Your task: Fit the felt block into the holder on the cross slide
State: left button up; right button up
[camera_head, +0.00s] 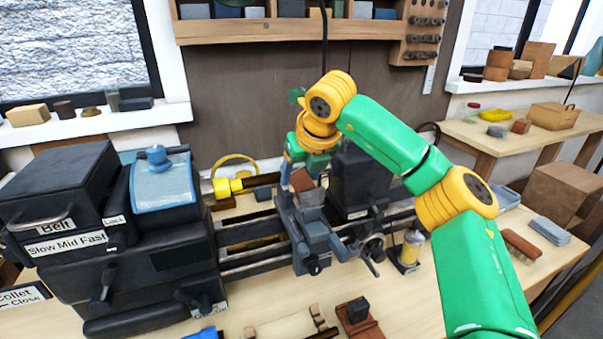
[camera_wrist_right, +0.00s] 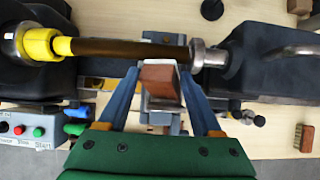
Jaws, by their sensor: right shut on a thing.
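The felt block (camera_head: 302,180), reddish brown, is at the cross slide's grey holder (camera_head: 312,199). My right gripper (camera_head: 293,166) reaches down over the cross slide (camera_head: 316,236) from behind. In the right wrist view its two blue-grey fingers (camera_wrist_right: 160,76) stand on either side of the block (camera_wrist_right: 158,84) and are shut on it. The holder (camera_wrist_right: 161,104) shows just below the block there. The block's lower end is at the holder's top, but I cannot tell whether it is seated or only above it. My left gripper is not in view.
A dark rod (camera_wrist_right: 130,48) runs from the yellow collet (camera_wrist_right: 42,45) to the tailstock (camera_wrist_right: 240,55), close beside the block. The black headstock (camera_head: 150,250) stands left. A small oil cup (camera_head: 411,247) stands right of the slide. A brush (camera_wrist_right: 303,138) lies on the bench.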

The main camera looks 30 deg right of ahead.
aim_at(299, 174)
jog(key=shift+w+d+r+p, duration=0.1)
jog(key=shift+d+r+p, duration=0.1)
jog(key=shift+r+p, duration=0.9)
grip_shut()
jog(key=shift+a+r+p, duration=0.15)
jog(key=shift+r+p, duration=0.35)
jog(key=shift+r, duration=0.05)
jog(key=shift+a+r+p, duration=0.15)
jog(key=shift+r+p, duration=0.35)
jog(key=shift+r, duration=0.05)
notch_tip(299, 174, up, 3)
jog(key=shift+d+f+p, duration=0.15)
jog(key=shift+f+p, duration=0.05)
jog(key=shift+p, duration=1)
jog(key=shift+f, duration=0.1)
